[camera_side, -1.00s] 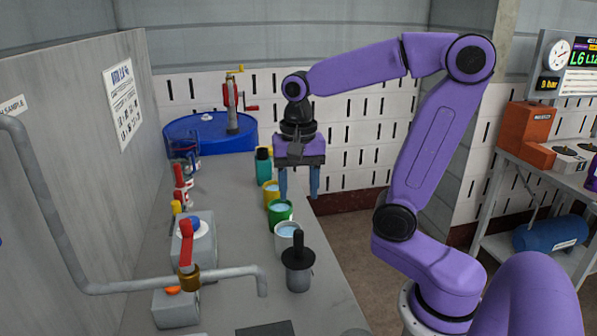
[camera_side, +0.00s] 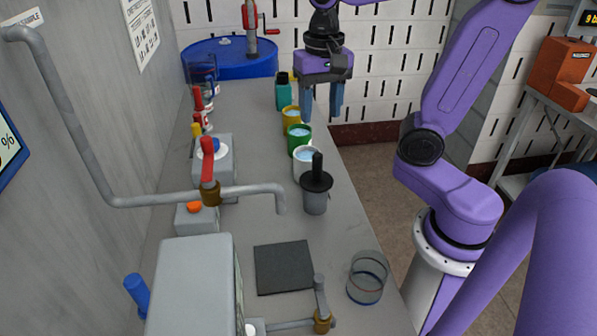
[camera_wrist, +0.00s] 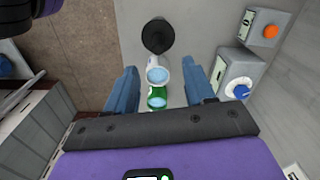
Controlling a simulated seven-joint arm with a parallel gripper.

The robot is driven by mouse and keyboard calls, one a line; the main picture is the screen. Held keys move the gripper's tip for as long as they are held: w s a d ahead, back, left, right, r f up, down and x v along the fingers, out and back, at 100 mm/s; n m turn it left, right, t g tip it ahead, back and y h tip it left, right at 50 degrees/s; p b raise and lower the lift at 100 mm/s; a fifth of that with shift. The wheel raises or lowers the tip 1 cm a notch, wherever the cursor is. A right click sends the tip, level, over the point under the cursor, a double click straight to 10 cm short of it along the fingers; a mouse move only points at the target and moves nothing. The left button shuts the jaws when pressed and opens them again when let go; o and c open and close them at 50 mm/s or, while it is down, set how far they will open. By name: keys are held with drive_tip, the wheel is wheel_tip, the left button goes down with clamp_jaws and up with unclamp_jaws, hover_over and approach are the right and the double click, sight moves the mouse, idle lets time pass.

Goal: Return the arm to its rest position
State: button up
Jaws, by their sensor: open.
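My gripper (camera_side: 321,102) hangs from my purple arm with its blue fingers pointing down, open and empty. In the side view it is at the far end of the grey bench (camera_side: 225,305), near the bench's right edge. A row of cups stands below and beside it: yellow (camera_side: 291,119), green (camera_side: 299,140) and white (camera_side: 307,160), with pale blue contents visible. In the wrist view my open gripper (camera_wrist: 161,88) frames the white cup (camera_wrist: 158,77) and the green cup (camera_wrist: 157,98), with nothing between the fingers touching them that I can see.
A grey pot with a black stirrer (camera_side: 316,192) stands in front of the white cup. A pipe with a red-handled valve (camera_side: 208,165) crosses the bench. A clear glass (camera_side: 367,280) and a dark mat (camera_side: 284,268) are nearer. A blue drum (camera_side: 228,62) stands behind.

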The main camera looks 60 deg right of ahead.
drive_tip(key=s+a+f+n, duration=0.2)
drive_tip(key=s+f+n, duration=0.2)
drive_tip(key=s+n, duration=0.3)
drive_tip(key=s+a+f+n, duration=0.2)
drive_tip(key=s+f+n, duration=0.2)
drive_tip(key=s+n, duration=0.3)
drive_tip(key=shift+s+a+f+n, duration=0.15)
drive_tip(key=shift+f+n, duration=0.05)
drive_tip(key=shift+n, duration=2.4)
